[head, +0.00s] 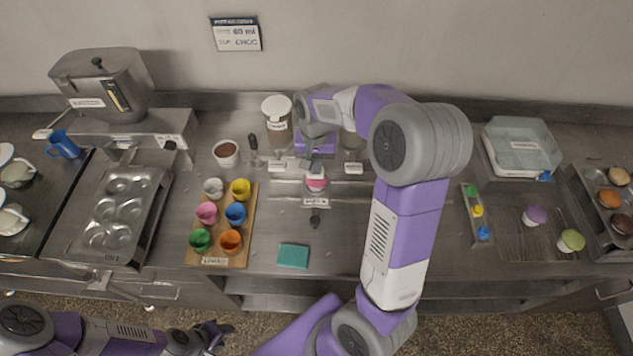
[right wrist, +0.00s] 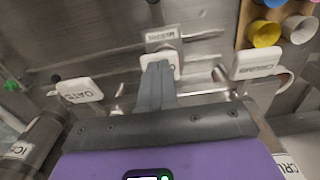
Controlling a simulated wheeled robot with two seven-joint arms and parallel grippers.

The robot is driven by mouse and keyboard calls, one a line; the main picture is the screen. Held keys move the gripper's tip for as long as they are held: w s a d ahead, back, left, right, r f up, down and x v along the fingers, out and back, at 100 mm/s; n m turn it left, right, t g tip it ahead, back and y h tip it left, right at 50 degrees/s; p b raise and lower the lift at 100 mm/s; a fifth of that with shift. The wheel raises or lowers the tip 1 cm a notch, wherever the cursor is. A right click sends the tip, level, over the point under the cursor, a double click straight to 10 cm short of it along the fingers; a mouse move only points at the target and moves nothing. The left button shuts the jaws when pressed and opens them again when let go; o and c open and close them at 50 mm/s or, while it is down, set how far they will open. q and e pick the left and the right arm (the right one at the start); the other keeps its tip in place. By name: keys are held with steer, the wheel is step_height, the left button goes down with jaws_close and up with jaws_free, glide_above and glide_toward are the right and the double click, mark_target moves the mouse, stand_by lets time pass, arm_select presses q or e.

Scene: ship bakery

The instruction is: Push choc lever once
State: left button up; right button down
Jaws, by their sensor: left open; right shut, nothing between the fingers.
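A row of white lever paddles stands at the dispensers at the back centre. The middle paddle (right wrist: 174,67) is partly covered by my right gripper (right wrist: 156,78), and its lettering is unreadable, so I cannot confirm that it is the choc lever. The fingers are shut and empty, their tips at or just over this paddle; contact is unclear. In the head view my right gripper (head: 316,160) is mostly hidden by its own wrist. My left gripper (head: 212,337) is open and empty, low at the left, off the counter.
Paddles flank the middle one: one marked OATS (right wrist: 80,91) and another (right wrist: 256,63). A lidded jar (head: 278,114) stands close to my right wrist. A board of coloured cups (head: 249,222) and a teal sponge (head: 293,255) lie nearer.

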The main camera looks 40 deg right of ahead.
steer(key=shift+r, duration=0.1)
steer(key=shift+r+p, duration=1.65)
steer(key=shift+r, duration=0.15)
steer(key=shift+r, duration=0.1)
step_height(320, 180, up, 6)
steer(key=p, duration=0.5)
